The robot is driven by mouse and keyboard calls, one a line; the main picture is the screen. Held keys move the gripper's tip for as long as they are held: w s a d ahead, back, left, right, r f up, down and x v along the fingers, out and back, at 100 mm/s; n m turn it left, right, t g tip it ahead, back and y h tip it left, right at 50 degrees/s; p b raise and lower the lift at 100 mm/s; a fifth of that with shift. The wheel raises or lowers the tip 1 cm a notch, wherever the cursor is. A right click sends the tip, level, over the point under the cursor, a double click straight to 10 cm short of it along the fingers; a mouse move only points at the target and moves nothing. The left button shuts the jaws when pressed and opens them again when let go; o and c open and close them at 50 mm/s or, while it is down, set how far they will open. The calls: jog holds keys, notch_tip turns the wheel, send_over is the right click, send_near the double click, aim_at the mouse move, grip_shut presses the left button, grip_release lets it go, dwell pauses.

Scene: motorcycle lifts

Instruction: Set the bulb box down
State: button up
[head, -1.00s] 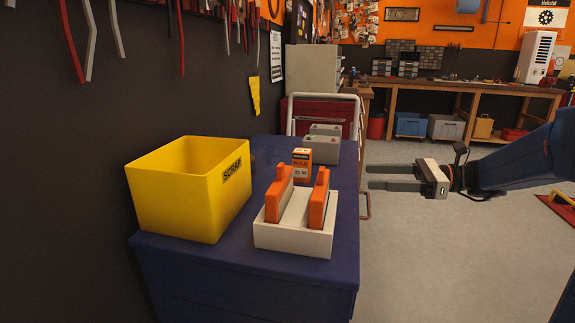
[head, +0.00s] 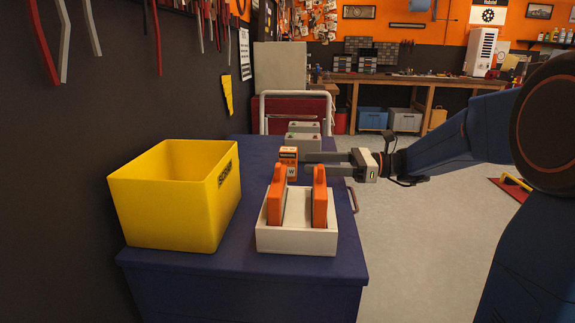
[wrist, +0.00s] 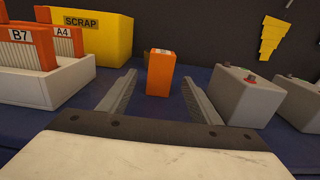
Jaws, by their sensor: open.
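The bulb box (head: 288,158) is a small orange carton with a dark and white label. It stands upright on the blue cabinet top (head: 252,152), behind the white tray. In the wrist view the bulb box (wrist: 159,74) stands ahead, between and just beyond the fingertips. My gripper (head: 308,162) reaches in from the right at low height. Its two fingers are spread, and nothing is held between them. In the wrist view my gripper (wrist: 158,84) shows clear space between its fingers. Whether a fingertip touches the box cannot be told.
A white tray (head: 296,241) with two orange upright pieces stands in front of the box. A yellow scrap bin (head: 170,200) is at left. Grey batteries (head: 303,142) stand behind the box, and at right in the wrist view (wrist: 240,98). Open floor lies right of the cabinet.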

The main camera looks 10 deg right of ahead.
aim_at(288, 164)
jog(key=shift+w+a+r, duration=0.1)
jog(key=shift+w+a, duration=0.25)
jog(key=shift+a, duration=1.5)
jog(key=shift+w+a+f, duration=0.1)
jog(key=shift+w+a, duration=0.3)
jog(key=shift+a, duration=1.5)
jog(key=shift+w+a+r, duration=0.1)
jog(key=shift+w+a, duration=0.25)
jog(key=shift+a, duration=1.5)
jog(key=c, duration=1.2)
